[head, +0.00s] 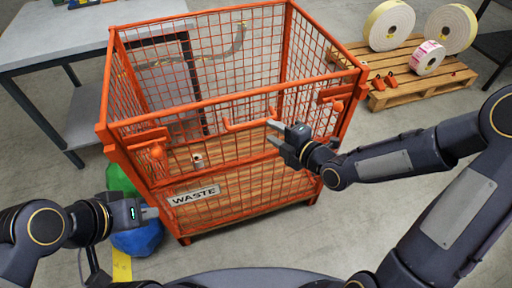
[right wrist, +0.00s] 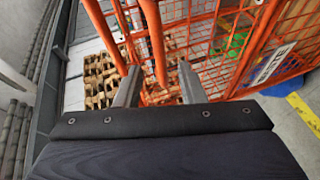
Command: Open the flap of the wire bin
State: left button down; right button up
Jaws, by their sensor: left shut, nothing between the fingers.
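The orange wire bin (head: 215,100) stands in the middle of the head view with a WASTE plate (head: 194,196) low on its front. Its front flap (head: 222,145) is upright, in line with the front. A bar handle (head: 232,126) is on the flap, with an orange latch (head: 156,151) at the left and another (head: 337,104) at the right. My right gripper (head: 272,132) is open at the handle's right end. In the right wrist view its fingers (right wrist: 157,85) are apart with orange bars beyond; contact is unclear. My left gripper (head: 153,213) is shut and empty, left of the plate.
A grey table (head: 85,35) stands behind left. Green and blue bags (head: 138,238) lie by the bin's left front corner, near yellow floor tape (head: 121,265). A pallet (head: 408,75) with several rolls stands at the back right.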

aim_at(255, 125)
jog(key=shift+n+y, duration=0.3)
jog(key=shift+n, duration=0.1)
jog(key=x, duration=0.5)
jog(key=p+x, duration=0.1)
jog(key=x, duration=0.2)
jog(key=shift+s+a, duration=0.2)
jog(key=shift+a, duration=0.15)
grip_shut()
jog(key=shift+f, duration=0.1)
